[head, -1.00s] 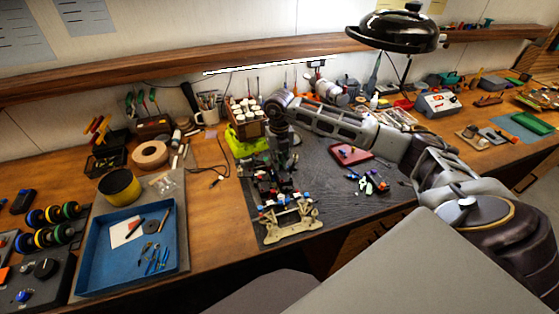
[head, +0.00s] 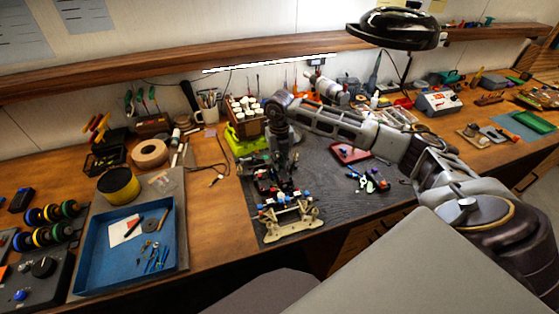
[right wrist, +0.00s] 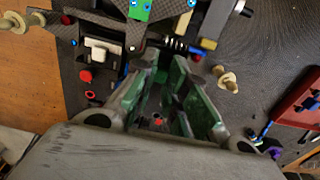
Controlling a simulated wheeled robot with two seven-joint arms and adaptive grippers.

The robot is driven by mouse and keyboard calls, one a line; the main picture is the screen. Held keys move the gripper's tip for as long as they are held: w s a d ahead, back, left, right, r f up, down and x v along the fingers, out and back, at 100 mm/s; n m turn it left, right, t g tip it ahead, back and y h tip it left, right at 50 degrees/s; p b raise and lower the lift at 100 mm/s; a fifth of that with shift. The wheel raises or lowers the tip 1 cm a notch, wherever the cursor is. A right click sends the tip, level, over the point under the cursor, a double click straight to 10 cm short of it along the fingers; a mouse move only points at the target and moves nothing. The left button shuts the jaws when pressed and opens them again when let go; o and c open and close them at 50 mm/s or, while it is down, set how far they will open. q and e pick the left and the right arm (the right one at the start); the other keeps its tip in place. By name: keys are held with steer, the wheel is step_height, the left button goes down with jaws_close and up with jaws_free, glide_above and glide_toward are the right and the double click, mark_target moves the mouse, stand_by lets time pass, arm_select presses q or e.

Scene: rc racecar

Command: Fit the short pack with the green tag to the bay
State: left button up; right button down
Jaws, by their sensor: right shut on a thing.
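The car chassis (head: 262,185) sits on the dark mat, with a tan part (head: 290,222) at its near end. My right gripper (head: 284,180) is low over the chassis, pointing down. In the right wrist view its fingers (right wrist: 168,72) are shut on a dark, green-sided thing, seemingly the short pack, largely hidden between them. The chassis (right wrist: 108,50) lies just beyond the fingertips, with a bright green patch at the top. I cannot tell whether the held thing touches the bay, which is not clearly visible. My left gripper is not in view.
A red tray (head: 350,153) and small coloured parts (head: 370,182) lie right of the chassis. A blue tray (head: 84,262) stands at left. A rack of white-capped bottles (head: 246,112) is behind the gripper. The black lamp (head: 395,30) hangs above.

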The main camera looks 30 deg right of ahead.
steer(key=shift+f+b, duration=0.35)
steer(key=shift+f, duration=0.25)
steer(key=c, duration=1.4)
jaws_free()
steer(key=shift+o, duration=0.2)
step_height(320, 180, up, 12)
